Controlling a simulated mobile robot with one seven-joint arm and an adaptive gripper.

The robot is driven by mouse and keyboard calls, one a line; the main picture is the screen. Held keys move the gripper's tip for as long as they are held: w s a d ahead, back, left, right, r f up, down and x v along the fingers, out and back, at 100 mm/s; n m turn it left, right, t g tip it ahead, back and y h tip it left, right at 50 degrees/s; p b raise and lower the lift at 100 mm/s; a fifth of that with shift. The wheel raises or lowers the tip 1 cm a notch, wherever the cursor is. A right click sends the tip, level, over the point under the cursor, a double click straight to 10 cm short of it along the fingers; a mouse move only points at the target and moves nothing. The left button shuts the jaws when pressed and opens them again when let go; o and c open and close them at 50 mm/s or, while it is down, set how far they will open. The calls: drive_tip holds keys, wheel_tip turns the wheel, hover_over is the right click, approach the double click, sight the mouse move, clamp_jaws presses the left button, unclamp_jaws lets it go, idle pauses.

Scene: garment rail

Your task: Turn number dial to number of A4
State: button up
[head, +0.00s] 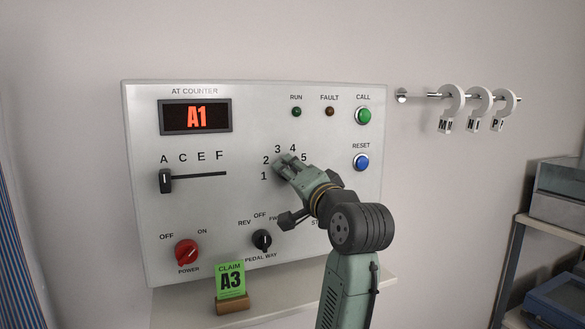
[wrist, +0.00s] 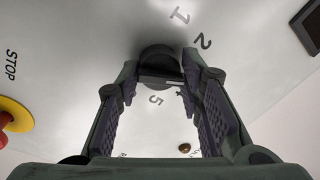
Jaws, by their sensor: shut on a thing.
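The number dial is ringed by the numbers 1 to 5 on the grey control panel (head: 225,240). In the head view my gripper (head: 287,166) covers most of the dial. In the wrist view the dark dial (wrist: 160,60) sits between the fingertips of my gripper (wrist: 160,76), which is shut on it. The dial's exact pointing is hard to read. The letter slider (head: 166,180) stands under A. The green claim card (head: 231,281) reads A3.
A red power knob (head: 187,252) and a black pedal way knob (head: 262,240) lie below, the latter close to my arm. Green call (head: 364,115) and blue reset (head: 361,162) buttons are at right. A yellow-and-red stop button (wrist: 12,115) shows in the wrist view.

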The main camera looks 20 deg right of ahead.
drive_tip(key=shift+f+m+h+p, duration=0.1)
drive_tip(key=shift+m+h+p, duration=0.15)
drive_tip(key=shift+m+p, duration=1.5)
drive_tip(key=shift+f+m+h+p, duration=0.1)
drive_tip(key=shift+m+h+p, duration=0.35)
drive_tip(key=shift+m, duration=2.7)
drive_tip(key=o, duration=1.1)
drive_tip(key=shift+o, duration=0.2)
drive_tip(key=shift+a+r, duration=0.1)
drive_tip(key=s, duration=1.2)
drive_tip(key=shift+f, duration=0.4)
